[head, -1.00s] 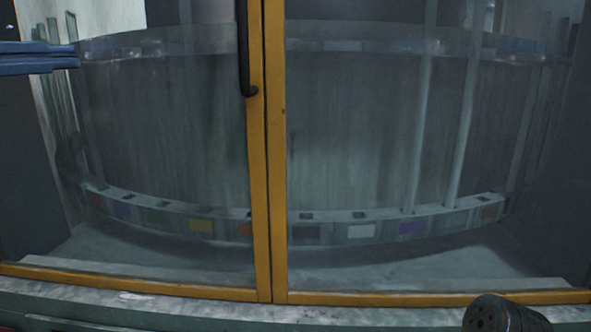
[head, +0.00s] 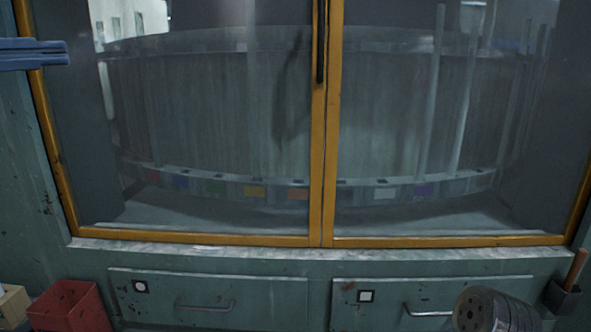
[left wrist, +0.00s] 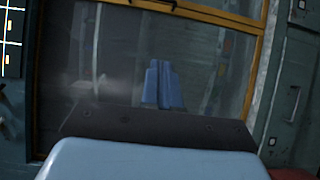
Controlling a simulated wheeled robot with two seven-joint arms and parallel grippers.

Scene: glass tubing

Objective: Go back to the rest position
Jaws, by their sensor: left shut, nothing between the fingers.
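My left gripper (head: 66,53) comes in at the upper left edge of the head view. Its blue fingers are together with nothing between them. It is in front of the cabinet's left door frame and apart from it. In the left wrist view the blue fingers (left wrist: 163,84) point toward the glass doors.
A cabinet with yellow-framed glass doors (head: 318,150) fills the view, both doors shut. Behind the glass is a curved rack (head: 330,190) with coloured squares and a few upright tubes (head: 435,100). Drawers (head: 210,300) are below. A red bin (head: 70,305) stands at the lower left.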

